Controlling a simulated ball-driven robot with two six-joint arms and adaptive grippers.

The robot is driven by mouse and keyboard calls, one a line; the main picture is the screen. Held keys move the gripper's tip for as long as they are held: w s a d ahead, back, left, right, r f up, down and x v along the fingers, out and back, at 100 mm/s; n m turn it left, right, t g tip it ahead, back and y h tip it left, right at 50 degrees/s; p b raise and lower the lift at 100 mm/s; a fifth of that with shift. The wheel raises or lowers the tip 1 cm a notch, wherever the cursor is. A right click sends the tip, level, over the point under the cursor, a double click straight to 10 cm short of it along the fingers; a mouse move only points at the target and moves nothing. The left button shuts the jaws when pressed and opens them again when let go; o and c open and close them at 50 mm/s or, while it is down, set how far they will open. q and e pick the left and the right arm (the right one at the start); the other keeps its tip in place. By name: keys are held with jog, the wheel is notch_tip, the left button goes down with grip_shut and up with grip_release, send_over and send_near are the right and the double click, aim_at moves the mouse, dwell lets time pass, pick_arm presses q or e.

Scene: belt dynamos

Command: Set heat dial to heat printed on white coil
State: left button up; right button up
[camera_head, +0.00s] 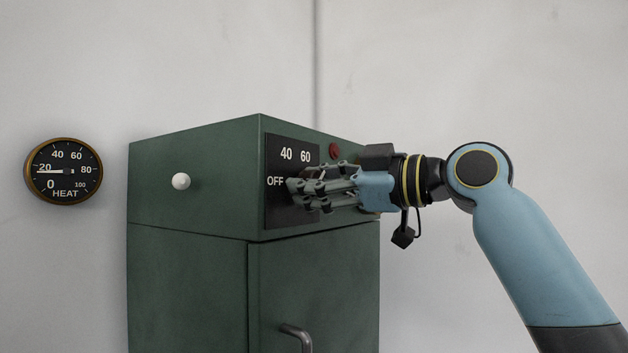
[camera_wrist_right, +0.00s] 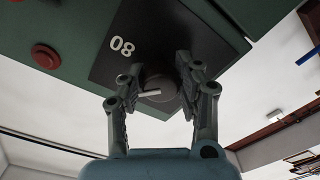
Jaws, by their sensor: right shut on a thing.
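The heat dial (camera_wrist_right: 168,90) is a dark round knob with a white pointer mark, on a black plate (camera_wrist_right: 110,65) with white numbers. In the head view the plate (camera_head: 277,215) shows OFF, 40 and 60; the dial is hidden behind my fingers. My right gripper (camera_head: 304,188) reaches in from the right. In the wrist view its two fingers (camera_wrist_right: 158,78) are closed on both sides of the dial. The number 80 shows upside down near the dial. No white coil is in view. My left gripper is not in view.
The plate is on a green cabinet (camera_head: 190,280) with a white knob (camera_head: 181,181), a red button (camera_head: 334,150) and a door handle (camera_head: 298,336). A round HEAT gauge (camera_head: 64,187) hangs on the wall at left, its needle near 20. The wall right of the cabinet is bare.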

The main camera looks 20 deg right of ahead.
jog(key=m+p, duration=0.2)
jog(key=m, duration=0.2)
jog(key=m+p, duration=0.2)
jog(key=m, duration=0.3)
jog(key=shift+p, duration=0.3)
jog(key=shift+f+m, duration=0.1)
jog(key=shift+m, duration=0.2)
jog(key=o, duration=1.2)
jog(key=shift+c, duration=0.2)
jog(key=shift+s, duration=0.1)
jog(key=v, duration=1.2)
